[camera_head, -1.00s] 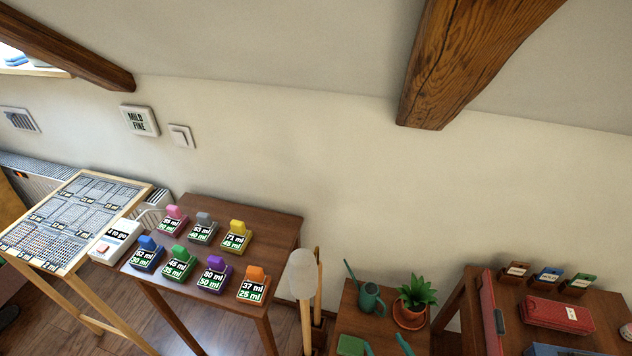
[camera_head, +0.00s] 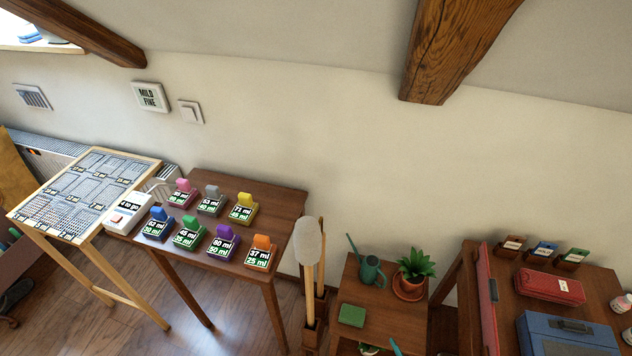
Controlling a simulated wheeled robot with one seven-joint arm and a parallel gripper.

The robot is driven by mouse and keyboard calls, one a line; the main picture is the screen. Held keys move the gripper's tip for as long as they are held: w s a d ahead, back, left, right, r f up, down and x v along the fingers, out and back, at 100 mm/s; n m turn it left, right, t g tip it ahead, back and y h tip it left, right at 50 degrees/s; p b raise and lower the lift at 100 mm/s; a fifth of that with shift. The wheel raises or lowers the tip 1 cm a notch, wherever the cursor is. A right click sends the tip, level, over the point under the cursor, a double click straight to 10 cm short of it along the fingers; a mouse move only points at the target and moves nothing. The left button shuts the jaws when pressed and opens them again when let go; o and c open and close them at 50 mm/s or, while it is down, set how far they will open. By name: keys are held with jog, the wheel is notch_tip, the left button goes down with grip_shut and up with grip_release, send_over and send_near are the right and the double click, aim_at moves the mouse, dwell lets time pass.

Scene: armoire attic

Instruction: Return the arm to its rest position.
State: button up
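My gripper and arm do not show in the head view, so I cannot see how the arm is posed or whether the gripper is open or shut.
A brown table (camera_head: 284,203) bears several coloured blocks with ml labels and a white "4 to go" box (camera_head: 129,214). A framed chart stand (camera_head: 60,240) is at left. A rounded pale-headed tool (camera_head: 308,242) stands beside a low table with a watering can (camera_head: 371,270), potted plant (camera_head: 412,272) and green block (camera_head: 352,315). A right table holds a red case (camera_head: 550,287) and blue case (camera_head: 567,335).

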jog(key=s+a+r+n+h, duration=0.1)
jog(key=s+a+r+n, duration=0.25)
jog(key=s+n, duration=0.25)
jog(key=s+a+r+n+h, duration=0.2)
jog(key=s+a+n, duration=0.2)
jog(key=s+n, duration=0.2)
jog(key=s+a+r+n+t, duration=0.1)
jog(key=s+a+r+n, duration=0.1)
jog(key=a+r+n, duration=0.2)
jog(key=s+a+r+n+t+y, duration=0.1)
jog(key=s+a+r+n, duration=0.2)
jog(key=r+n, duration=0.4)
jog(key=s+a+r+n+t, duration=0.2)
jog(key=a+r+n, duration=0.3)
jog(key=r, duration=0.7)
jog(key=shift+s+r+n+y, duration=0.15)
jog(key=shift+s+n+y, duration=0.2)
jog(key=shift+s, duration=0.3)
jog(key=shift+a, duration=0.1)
